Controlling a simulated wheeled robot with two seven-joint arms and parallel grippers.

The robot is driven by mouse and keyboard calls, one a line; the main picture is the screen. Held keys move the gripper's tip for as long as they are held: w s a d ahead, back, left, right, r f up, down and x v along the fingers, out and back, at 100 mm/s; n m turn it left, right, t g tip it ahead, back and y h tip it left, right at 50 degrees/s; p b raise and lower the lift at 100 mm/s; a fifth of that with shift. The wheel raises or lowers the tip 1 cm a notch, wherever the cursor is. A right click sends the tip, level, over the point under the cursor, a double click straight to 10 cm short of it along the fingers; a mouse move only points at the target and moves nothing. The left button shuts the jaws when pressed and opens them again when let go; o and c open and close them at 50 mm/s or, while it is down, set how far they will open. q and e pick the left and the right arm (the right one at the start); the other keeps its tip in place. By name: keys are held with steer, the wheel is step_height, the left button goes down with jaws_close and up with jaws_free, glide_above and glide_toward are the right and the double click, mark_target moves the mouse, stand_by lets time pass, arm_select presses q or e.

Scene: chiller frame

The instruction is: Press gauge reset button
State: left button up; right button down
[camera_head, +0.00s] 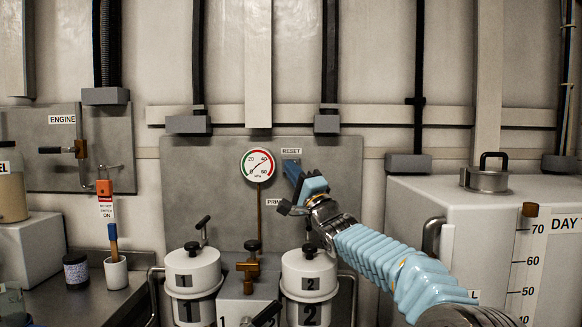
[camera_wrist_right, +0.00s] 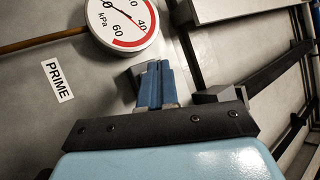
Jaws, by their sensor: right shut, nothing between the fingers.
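The RESET label (camera_head: 291,151) is on the grey wall panel, just right of the round pressure gauge (camera_head: 258,165). The gauge has a white face with green and red bands, and also shows in the right wrist view (camera_wrist_right: 122,18). My right gripper (camera_head: 291,170) is shut and empty, its blue fingertips pointing at the panel just below the RESET label. In the right wrist view its blue fingers (camera_wrist_right: 154,84) are together, close to the panel right of the gauge. The reset button is hidden behind the fingers, so I cannot tell whether they touch it. My left gripper is not in view.
Two white canisters, marked 1 (camera_head: 193,268) and 2 (camera_head: 308,272), stand below the panel. A PRIME label (camera_wrist_right: 58,80) is left of my fingers. A white tank (camera_head: 410,210) stands at right. A brown pipe (camera_head: 259,210) runs down from the gauge.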

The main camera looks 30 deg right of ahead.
steer(key=shift+w+d+p, duration=0.2)
steer(key=shift+w+p, duration=0.1)
steer(key=shift+w, duration=0.05)
stand_by(0.3)
stand_by(0.3)
steer(key=shift+s+a+b, duration=0.45)
steer(key=shift+s+b, duration=0.2)
steer(key=shift+s, duration=0.1)
steer(key=shift+s+a+b, duration=0.45)
steer(key=shift+s+b, duration=0.15)
steer(key=shift+s, duration=0.1)
steer(key=shift+s+a+b, duration=0.4)
steer(key=shift+s+b, duration=0.2)
steer(key=shift+s, duration=0.15)
steer(key=shift+s+a+b, duration=0.45)
steer(key=shift+s+b, duration=0.15)
steer(key=shift+s, duration=0.1)
